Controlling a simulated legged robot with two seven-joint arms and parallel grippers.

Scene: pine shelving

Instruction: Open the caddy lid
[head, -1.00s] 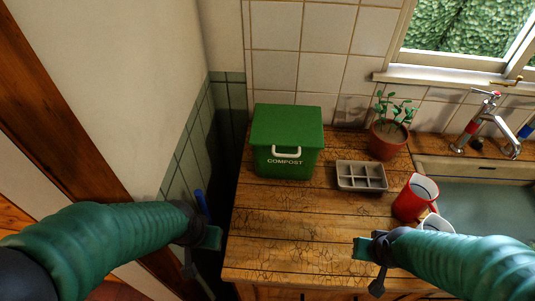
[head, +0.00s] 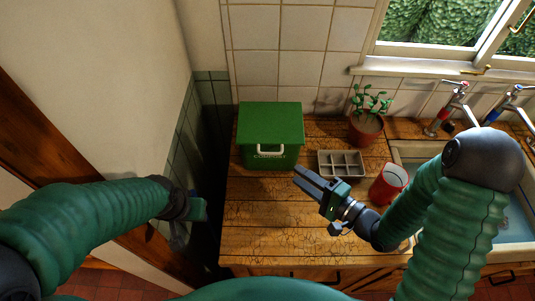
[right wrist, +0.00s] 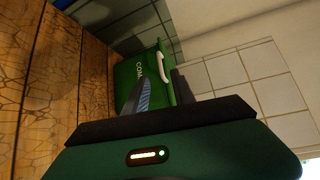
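The green compost caddy (head: 262,155) stands upright on the wooden counter against the tiled wall. Its flat green lid (head: 270,121) is closed. A white handle (head: 271,149) is on the front near the top edge. My right gripper (head: 298,177) is to the right and front of the caddy, apart from it, pointing toward it. In the right wrist view its two fingers (right wrist: 158,72) are apart with nothing between them, and the caddy (right wrist: 126,82) and handle (right wrist: 164,60) show beyond. My left gripper (head: 198,209) hangs left of the counter; its fingers are not clear.
A grey sectioned tray (head: 341,164) sits right of the caddy, with a potted plant (head: 366,129) behind it. A red mug (head: 388,184) stands near my right forearm. The sink (head: 500,225) is at the right. The front left counter is clear.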

